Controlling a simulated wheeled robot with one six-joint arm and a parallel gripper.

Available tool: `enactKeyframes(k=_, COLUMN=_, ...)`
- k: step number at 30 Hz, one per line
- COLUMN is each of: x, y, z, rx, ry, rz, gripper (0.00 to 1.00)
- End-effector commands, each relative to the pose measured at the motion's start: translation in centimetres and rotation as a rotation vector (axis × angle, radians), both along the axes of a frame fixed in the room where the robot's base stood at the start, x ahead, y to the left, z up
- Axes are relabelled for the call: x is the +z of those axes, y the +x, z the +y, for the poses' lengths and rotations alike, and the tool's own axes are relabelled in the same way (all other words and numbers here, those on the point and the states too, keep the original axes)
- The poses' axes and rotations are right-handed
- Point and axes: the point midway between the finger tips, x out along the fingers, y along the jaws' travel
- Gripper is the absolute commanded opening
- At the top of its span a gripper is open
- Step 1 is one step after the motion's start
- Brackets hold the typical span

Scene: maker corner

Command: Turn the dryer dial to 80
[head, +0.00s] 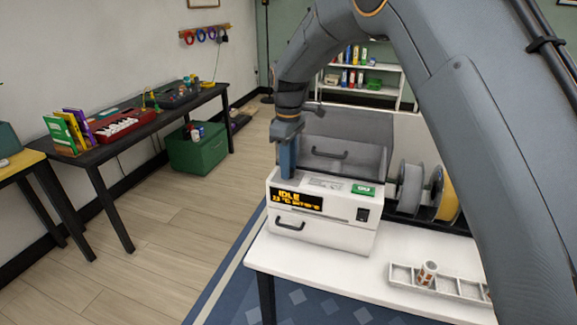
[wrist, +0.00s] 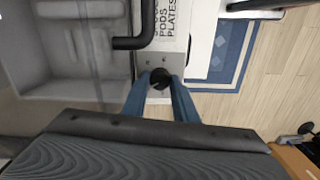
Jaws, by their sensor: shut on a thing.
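The dryer (head: 330,235) is a white box at the front left of the white table, with a dark display (head: 296,201) reading "IDLE" in orange over a smaller line I cannot read surely. Its grey lid (head: 345,155) stands raised behind. My gripper (head: 287,172) points down at the dryer's top left part. In the wrist view its blue fingers (wrist: 160,82) stand on either side of the round black dial (wrist: 160,76) and are shut on it. The dial is hidden behind the fingers in the head view, and its setting cannot be read.
Two filament spools (head: 411,188) stand right of the dryer. A white divided tray (head: 455,287) with a small patterned cylinder (head: 427,272) lies at the front right. A green tag (head: 362,189) lies on the dryer's top. A dark workbench (head: 130,125) stands left, across open floor.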

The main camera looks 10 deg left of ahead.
Motion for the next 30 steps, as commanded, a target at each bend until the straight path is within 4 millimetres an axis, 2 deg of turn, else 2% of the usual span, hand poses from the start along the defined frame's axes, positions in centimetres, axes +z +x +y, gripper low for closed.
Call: enactKeyframes(k=30, x=0.19, y=0.08, z=-0.05, rx=-0.966, ry=0.001, rz=-0.003, gripper=0.04)
